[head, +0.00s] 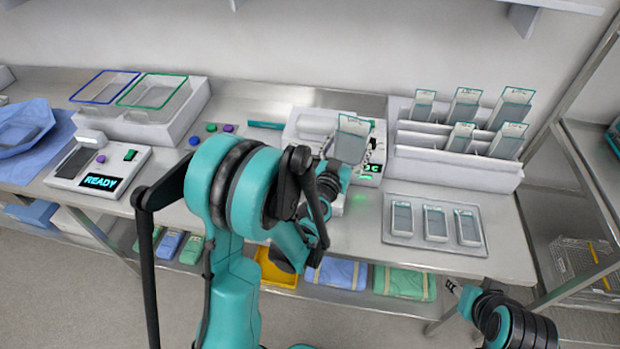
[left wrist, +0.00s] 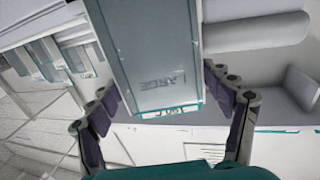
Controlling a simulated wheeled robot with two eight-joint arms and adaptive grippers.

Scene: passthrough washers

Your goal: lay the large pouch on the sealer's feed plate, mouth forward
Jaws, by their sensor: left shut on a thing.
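The large pouch (head: 352,142), clear with a pale band, is held by my left gripper (head: 335,172) in front of and above the sealer. In the left wrist view the pouch (left wrist: 155,60) reads LARGE and lies between the two fingers of the left gripper (left wrist: 165,115). The sealer (head: 312,123) is a white box with a roller-like top and a lit green display, partly hidden by my left arm. Its feed plate is mostly hidden behind the arm and gripper. My right gripper (head: 454,288) shows only a small part at the lower right, away from the bench objects.
A white rack (head: 450,168) with several upright pouches stands right of the sealer. A tray (head: 400,240) with three flat pouches lies before it. Left are a READY device (head: 70,182), rimmed baskets (head: 150,112) and blue wrap (head: 30,165). A wire-basket shelf stands far right.

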